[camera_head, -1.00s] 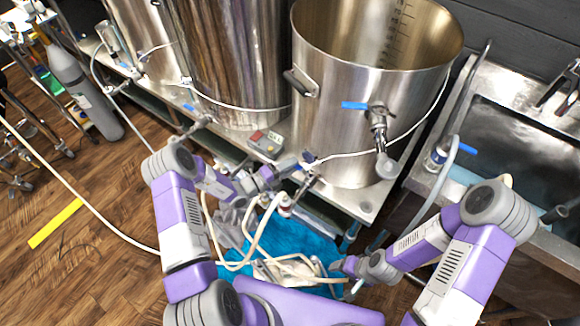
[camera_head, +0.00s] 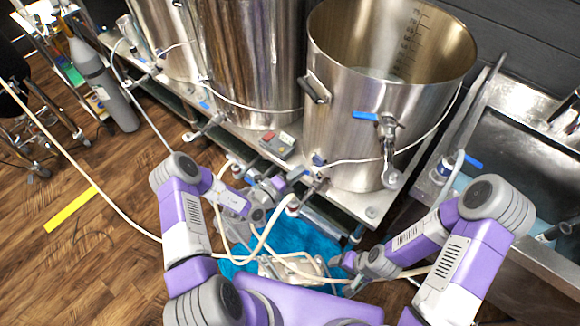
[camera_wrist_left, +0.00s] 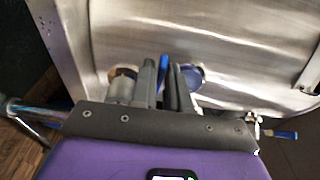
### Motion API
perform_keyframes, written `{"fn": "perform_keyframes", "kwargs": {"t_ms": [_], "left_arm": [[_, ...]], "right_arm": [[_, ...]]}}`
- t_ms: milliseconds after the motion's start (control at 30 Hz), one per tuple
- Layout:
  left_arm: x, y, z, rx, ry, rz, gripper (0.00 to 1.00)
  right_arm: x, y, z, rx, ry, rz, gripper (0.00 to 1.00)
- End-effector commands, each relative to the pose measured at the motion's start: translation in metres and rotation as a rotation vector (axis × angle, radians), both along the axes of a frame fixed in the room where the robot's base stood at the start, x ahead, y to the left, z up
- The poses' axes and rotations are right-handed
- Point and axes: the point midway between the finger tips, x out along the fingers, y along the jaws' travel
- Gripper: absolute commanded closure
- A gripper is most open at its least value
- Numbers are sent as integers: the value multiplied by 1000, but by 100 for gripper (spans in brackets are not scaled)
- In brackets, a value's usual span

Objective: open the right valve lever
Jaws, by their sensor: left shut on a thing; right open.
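The left gripper (camera_head: 298,174) is low in front of the right steel kettle. In the left wrist view its fingers (camera_wrist_left: 163,92) are close together around a blue lever (camera_wrist_left: 163,72), with bare metal behind it. In the head view a blue part (camera_head: 318,159) shows just past the fingertips; the grip itself is too small to make out. A blue valve lever (camera_head: 365,115) on the right kettle points left, clear of both grippers. The right gripper (camera_head: 343,263) is open and empty, low near the blue cloth.
The right kettle (camera_head: 350,130) stands on a metal bench. A red-and-grey switch box (camera_head: 278,144) is beside it. White hoses (camera_head: 268,235) loop below the left gripper. A sink (camera_head: 515,145) with a blue-levered tap (camera_head: 472,159) is at the right. Open wooden floor lies left.

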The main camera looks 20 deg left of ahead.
Motion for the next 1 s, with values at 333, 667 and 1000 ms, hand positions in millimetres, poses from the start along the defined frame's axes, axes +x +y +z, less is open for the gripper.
{"fn": "perform_keyframes", "kwargs": {"t_ms": [333, 667, 1000], "left_arm": [[1, -6, -1, 4, 0, 7, 100], [1, -5, -1, 4, 0, 8, 64], [-24, 11, 1, 2, 3, 10, 64]], "right_arm": [[0, 0, 1, -1, 1, -1, 28], [0, 0, 1, -1, 1, -1, 28], [0, 0, 11, -1, 1, -1, 28]]}}
